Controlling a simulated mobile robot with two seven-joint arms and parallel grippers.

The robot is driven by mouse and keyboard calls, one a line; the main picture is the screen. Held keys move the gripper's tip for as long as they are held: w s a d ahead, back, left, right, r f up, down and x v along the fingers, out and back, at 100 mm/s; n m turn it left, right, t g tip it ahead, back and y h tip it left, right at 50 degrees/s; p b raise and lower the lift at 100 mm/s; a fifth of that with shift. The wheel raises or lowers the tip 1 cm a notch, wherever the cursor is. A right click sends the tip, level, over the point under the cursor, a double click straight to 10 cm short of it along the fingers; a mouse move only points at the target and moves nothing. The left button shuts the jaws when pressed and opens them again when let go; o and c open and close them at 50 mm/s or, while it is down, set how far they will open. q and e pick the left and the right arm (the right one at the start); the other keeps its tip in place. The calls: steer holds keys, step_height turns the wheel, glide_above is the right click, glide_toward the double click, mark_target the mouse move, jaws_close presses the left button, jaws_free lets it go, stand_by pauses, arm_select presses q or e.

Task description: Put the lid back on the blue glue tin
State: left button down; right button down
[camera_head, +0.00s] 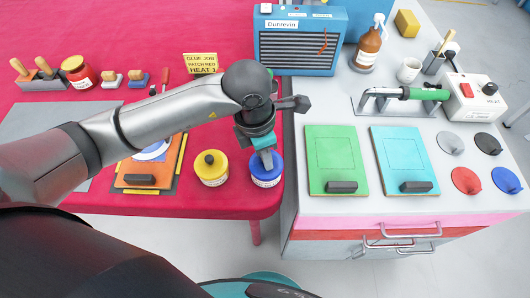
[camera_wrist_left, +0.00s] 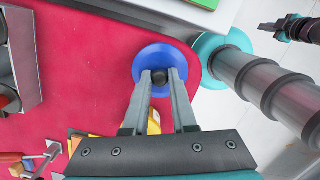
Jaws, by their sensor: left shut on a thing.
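The blue glue tin (camera_head: 266,181), with a white label, stands upright near the front right corner of the red table. My left gripper (camera_head: 267,160) points down right over it and hides much of its top. In the left wrist view the round blue lid (camera_wrist_left: 149,62) has a dark knob, and my left gripper (camera_wrist_left: 160,77) is shut on that knob. The lid is at the top of the tin; I cannot tell whether it is fully seated. The tin's body is hidden in that view. My right gripper (camera_wrist_left: 270,27) shows small at the upper right, its jaws unclear.
A yellow tin (camera_head: 211,172) with a dark knob stands just left of the blue tin. The orange board (camera_head: 140,180) lies farther left. Right of a gap, a white bench (camera_head: 350,208) holds green and turquoise boards and several coloured discs. The table's front edge is close.

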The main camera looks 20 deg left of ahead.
arm_select(q)
steer(key=shift+f+b, duration=0.15)
steer(key=shift+b, duration=0.25)
stand_by(1.2)
steer(key=shift+c, duration=0.8)
jaws_free()
steer(key=shift+r+p, duration=2.55)
steer(key=shift+r, duration=1)
steer(key=shift+c, duration=0.2)
jaws_close()
